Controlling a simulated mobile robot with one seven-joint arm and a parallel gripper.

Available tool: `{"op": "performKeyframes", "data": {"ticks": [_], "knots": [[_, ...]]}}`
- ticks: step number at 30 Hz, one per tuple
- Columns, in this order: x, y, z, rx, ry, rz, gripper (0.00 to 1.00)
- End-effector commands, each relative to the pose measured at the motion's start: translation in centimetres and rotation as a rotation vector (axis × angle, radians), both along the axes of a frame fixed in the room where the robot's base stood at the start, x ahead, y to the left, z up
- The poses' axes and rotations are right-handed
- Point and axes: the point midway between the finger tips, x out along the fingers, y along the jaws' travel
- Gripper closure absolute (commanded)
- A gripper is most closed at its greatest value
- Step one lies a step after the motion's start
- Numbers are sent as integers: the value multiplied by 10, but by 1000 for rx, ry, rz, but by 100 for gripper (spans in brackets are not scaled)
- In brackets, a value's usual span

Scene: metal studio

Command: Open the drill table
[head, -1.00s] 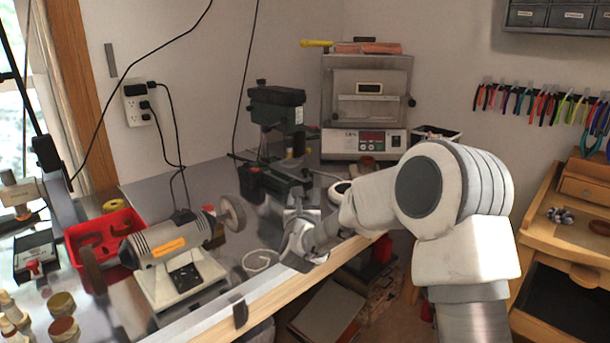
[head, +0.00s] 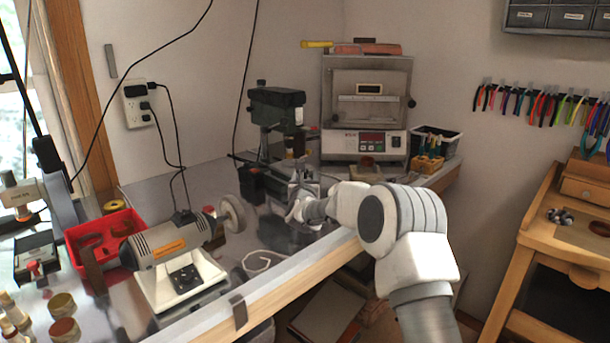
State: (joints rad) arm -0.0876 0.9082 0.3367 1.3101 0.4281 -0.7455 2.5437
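The drill (head: 275,115) is a dark green bench drill press standing at the back of the workbench, left of the kiln. Its table area, low in front of the column, is partly hidden behind my gripper, and I cannot make out the table's exact position. My gripper (head: 299,205) is over the bench just in front of the drill's base, reaching in from the right. It is small and blurred against the grey parts there. I cannot tell whether its fingers are open or shut, or whether they touch the drill.
A bench grinder (head: 175,255) and a red tray (head: 103,238) stand on the bench at left. A small kiln (head: 366,105) stands behind my arm. A dark bin (head: 437,142) and a wooden holder (head: 428,165) sit at the bench's right end.

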Motion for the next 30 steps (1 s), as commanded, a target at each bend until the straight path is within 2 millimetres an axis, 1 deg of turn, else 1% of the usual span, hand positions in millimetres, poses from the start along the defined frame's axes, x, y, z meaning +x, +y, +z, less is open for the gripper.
{"op": "performKeyframes", "data": {"ticks": [3, 12, 14, 15, 17, 21, 22, 30], "knots": [[4, 0, 0, -1, 0, 0, 43], [5, 0, 0, -1, 0, 0, 43], [5, 0, 0, -1, 0, 0, 52], [5, 0, 0, -1, 0, 0, 59], [5, 0, 0, -1, 0, 0, 70], [5, 0, 0, -1, 0, 0, 95], [5, 0, 0, -1, 0, 1, 100], [5, 0, 0, -1, 0, 1, 100]]}}
